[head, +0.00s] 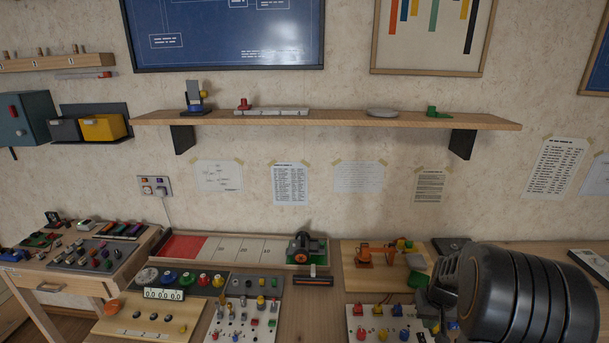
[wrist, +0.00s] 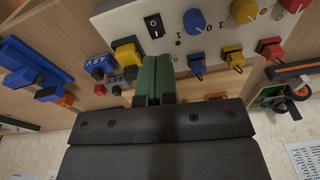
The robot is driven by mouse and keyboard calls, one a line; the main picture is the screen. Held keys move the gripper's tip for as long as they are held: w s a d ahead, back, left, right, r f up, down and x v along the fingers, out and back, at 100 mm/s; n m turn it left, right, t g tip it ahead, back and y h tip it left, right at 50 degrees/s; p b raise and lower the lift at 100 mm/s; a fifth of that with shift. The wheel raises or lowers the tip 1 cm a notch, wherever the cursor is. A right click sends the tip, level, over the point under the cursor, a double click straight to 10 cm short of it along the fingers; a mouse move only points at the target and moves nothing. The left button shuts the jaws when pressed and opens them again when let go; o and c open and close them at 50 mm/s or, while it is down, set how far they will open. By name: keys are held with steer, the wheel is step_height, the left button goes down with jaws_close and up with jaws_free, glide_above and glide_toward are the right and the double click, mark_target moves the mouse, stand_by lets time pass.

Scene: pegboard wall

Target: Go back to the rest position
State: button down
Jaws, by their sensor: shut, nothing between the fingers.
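My gripper (wrist: 153,82) shows in the wrist view with its two green fingers side by side and nothing between them. It is over the bench, in front of a white control panel (wrist: 180,45) with a black rocker switch (wrist: 154,25), a blue knob (wrist: 194,21) and a yellow knob (wrist: 243,11). I cannot tell whether the fingertips touch anything. In the head view my dark arm fills the lower right and hides part of the bench; the fingertips cannot be made out there.
A wooden shelf (head: 330,119) with small items spans the wall. The bench holds a white panel (head: 382,323), a board with an orange arm model (head: 364,255) and a long tray (head: 236,249). A side table (head: 85,265) stands left. Space before the wall below the shelf looks clear.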

steer(key=s+a+r+n+t, duration=0.1)
steer(key=s+a+r, duration=0.4)
steer(key=a, duration=0.5)
steer(key=s+a+r+n+t, duration=0.1)
steer(key=s+a+r, duration=0.5)
steer(key=a+r, duration=0.2)
steer(key=shift+a+r+n, duration=0.3)
steer(key=shift+a+n, duration=0.1)
steer(key=shift+a, duration=0.75)
steer(key=shift+s, duration=0.15)
